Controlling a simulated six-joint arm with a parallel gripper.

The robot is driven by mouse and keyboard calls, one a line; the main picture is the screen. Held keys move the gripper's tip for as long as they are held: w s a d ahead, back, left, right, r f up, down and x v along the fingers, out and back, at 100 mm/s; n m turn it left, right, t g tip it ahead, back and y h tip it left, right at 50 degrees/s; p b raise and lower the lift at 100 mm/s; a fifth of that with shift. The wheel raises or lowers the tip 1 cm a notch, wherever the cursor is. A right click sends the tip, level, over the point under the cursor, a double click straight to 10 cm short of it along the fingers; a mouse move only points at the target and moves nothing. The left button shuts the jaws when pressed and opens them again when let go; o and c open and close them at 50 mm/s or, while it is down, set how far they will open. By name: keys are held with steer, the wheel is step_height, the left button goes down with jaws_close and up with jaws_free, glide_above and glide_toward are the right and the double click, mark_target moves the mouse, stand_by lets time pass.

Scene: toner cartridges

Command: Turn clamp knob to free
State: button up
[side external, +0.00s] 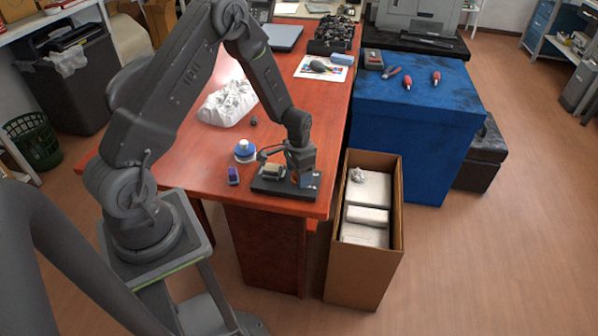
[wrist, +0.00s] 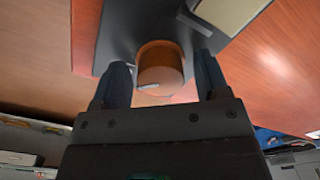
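A brown-orange round clamp knob (wrist: 160,66) shows in the wrist view, on a dark fixture plate (wrist: 118,32). My gripper (wrist: 162,72) is open, with one finger on each side of the knob and a small gap visible on both sides. In the side view my gripper (side external: 301,172) points down over the right part of the black fixture (side external: 268,187) at the table's front edge. The knob is mostly hidden behind my gripper there. A small beige block (side external: 272,171) sits on the fixture to the left of my gripper; a pale flat part also shows in the wrist view (wrist: 228,14).
A blue-capped round container (side external: 245,151) and a small blue-purple block (side external: 233,175) stand left of the fixture on the red-brown table (side external: 200,160). Crumpled white material (side external: 228,103) lies further back. An open cardboard box (side external: 395,240) stands right of the table.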

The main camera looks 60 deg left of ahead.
steer(key=c, duration=0.9)
steer(key=shift+o, duration=0.2)
steer(key=shift+n, duration=0.3)
steer(key=n, duration=0.3)
steer(key=shift+n, duration=0.3)
steer(key=n, duration=0.9)
steer(key=shift+n, duration=2.3)
